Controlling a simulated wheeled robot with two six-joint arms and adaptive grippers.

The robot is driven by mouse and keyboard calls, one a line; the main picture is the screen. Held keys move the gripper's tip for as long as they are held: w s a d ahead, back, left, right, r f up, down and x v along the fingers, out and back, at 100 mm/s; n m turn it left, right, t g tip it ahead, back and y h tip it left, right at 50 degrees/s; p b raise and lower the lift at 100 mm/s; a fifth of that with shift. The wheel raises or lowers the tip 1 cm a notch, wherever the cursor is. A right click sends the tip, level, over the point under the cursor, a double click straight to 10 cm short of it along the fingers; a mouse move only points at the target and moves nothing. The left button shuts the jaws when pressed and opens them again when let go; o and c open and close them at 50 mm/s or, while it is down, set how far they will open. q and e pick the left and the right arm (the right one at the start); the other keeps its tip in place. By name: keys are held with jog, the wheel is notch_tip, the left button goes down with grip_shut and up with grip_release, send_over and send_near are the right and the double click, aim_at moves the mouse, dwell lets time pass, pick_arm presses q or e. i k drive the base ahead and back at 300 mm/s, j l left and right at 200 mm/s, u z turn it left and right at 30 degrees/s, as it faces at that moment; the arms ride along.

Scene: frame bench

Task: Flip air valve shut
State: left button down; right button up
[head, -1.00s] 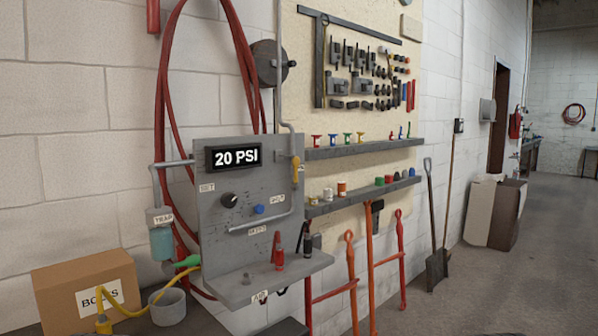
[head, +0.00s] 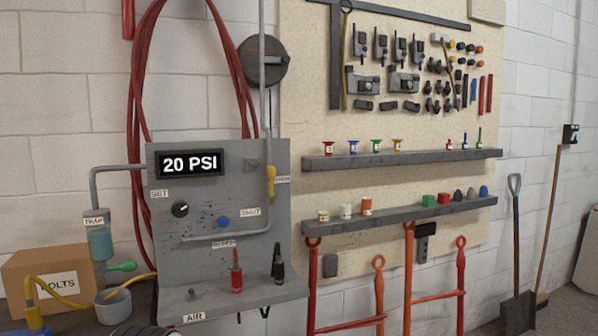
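The air valve has a yellow lever (head: 271,183) on the right side of the grey panel (head: 285,220) in the head view. The lever hangs upright in line with the vertical grey pipe, beside a small label that seems to read OPEN (head: 282,179). A SHUT label (head: 250,212) sits lower and to the left, above the horizontal pipe. The display (head: 190,163) reads 20 PSI. Neither gripper can be made out; a dark shape at the bottom edge, left of the AIR label, is too cut off to identify.
A black knob (head: 180,209) and a blue button (head: 223,222) are on the panel. Red and black tools (head: 236,272) stand on its ledge. A BOLTS box (head: 50,268), grey cup (head: 113,305) and yellow hose are at lower left. Shelves (head: 400,159) with small parts are at right.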

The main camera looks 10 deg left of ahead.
aim_at(271, 199)
jog(key=i+l+u, duration=0.45)
jog(key=i+l, duration=0.9)
